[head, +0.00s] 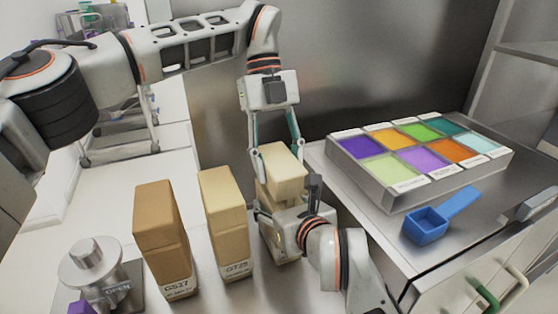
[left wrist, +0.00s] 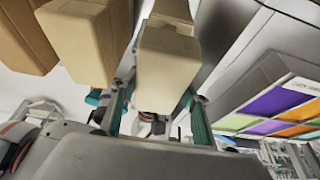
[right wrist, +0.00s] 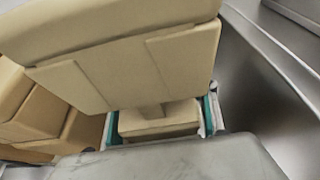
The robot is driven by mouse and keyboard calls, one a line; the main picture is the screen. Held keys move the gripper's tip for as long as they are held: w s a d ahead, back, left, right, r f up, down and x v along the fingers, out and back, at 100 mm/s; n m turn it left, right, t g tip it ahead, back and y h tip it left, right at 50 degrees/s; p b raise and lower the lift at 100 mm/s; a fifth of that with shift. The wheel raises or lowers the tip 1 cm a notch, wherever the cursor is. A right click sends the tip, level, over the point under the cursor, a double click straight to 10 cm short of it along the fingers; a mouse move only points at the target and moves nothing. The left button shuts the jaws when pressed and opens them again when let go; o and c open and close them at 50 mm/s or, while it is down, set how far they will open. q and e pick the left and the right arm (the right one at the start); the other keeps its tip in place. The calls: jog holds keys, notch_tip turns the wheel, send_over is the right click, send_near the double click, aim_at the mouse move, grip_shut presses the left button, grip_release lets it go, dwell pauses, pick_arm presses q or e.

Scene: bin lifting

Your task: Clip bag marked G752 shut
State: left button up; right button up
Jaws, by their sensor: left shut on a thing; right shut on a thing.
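A pale tan bag (head: 282,172) stands upright at the right end of a row of three; no marking on it can be read, as my right arm covers its lower front. My left gripper (head: 276,150) comes from above and is shut on its upper part. It also shows between the teal fingers in the left wrist view (left wrist: 168,65). My right gripper (head: 286,198) is shut on the same bag lower down, from the front; the bag fills much of the right wrist view (right wrist: 135,65). No mark G752 is readable and no separate clip can be made out.
A metal device marked OPEN (head: 92,265) is at front left. A tray of coloured compartments (head: 385,195) and a blue scoop (head: 428,228) lie on the right counter.

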pick_arm(q)
jog(key=shift+f, duration=0.1)
jog(key=shift+f, duration=0.8)
jog(key=shift+f, duration=0.6)
dwell(0.4)
jog(key=o, duration=1.2)
jog(key=shift+v, duration=3.75)
